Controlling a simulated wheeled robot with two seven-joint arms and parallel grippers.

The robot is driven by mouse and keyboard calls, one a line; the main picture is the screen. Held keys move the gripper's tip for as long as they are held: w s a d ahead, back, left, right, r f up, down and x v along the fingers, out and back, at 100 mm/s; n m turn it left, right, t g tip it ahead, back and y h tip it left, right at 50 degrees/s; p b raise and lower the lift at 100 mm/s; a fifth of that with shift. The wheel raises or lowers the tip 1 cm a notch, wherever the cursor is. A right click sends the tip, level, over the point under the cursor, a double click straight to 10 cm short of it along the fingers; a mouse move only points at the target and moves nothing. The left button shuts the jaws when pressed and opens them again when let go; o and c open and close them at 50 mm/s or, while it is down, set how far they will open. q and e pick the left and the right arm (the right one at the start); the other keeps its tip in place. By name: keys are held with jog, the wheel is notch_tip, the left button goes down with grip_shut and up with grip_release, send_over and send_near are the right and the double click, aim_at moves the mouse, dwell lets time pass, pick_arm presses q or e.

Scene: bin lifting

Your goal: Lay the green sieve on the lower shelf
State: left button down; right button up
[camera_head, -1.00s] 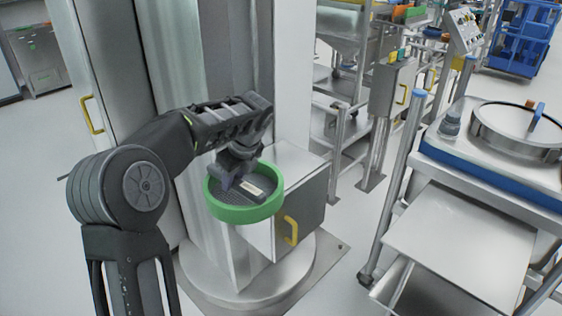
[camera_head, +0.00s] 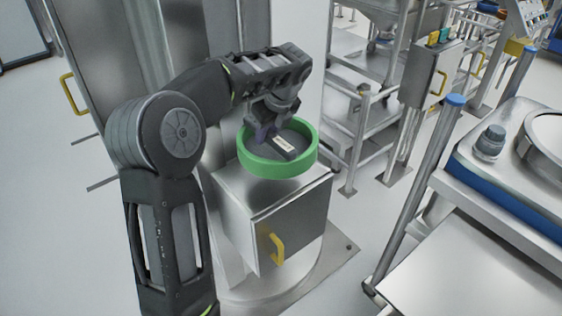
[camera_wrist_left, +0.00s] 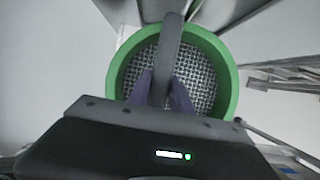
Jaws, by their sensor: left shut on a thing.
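The green sieve (camera_head: 278,168) has a round green rim, a mesh floor and a dark grey bar across it. It hangs in the air in front of the steel column, above a small steel cabinet in the head view. My left gripper (camera_head: 267,136) is shut on the sieve's bar. In the left wrist view the sieve's rim (camera_wrist_left: 228,85) surrounds the two dark fingers (camera_wrist_left: 160,92), which sit on either side of the bar. The lower shelf (camera_head: 470,275) is a bare steel plate at the lower right, below the blue-edged top. My right gripper is not in view.
The steel cabinet (camera_head: 290,222) with a yellow handle stands below the sieve. A steel post (camera_head: 418,190) with a blue cap rises at the shelf's left corner. The blue-edged worktop (camera_head: 520,195) overhangs the shelf's far side. Grey floor lies open between cabinet and shelf.

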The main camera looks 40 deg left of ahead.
aim_at(277, 140)
pick_arm(q)
jog(key=shift+s+r, duration=0.1)
jog(key=shift+f, duration=2.55)
jog(key=shift+p, duration=0.3)
jog(key=shift+f+p, duration=0.3)
jog(key=shift+f, duration=2.2)
jog(key=shift+f, duration=0.1)
jog(key=c, duration=1.2)
grip_release()
jog(key=shift+o, duration=0.2)
jog(key=b+v, duration=0.1)
jog(key=v, duration=1.1)
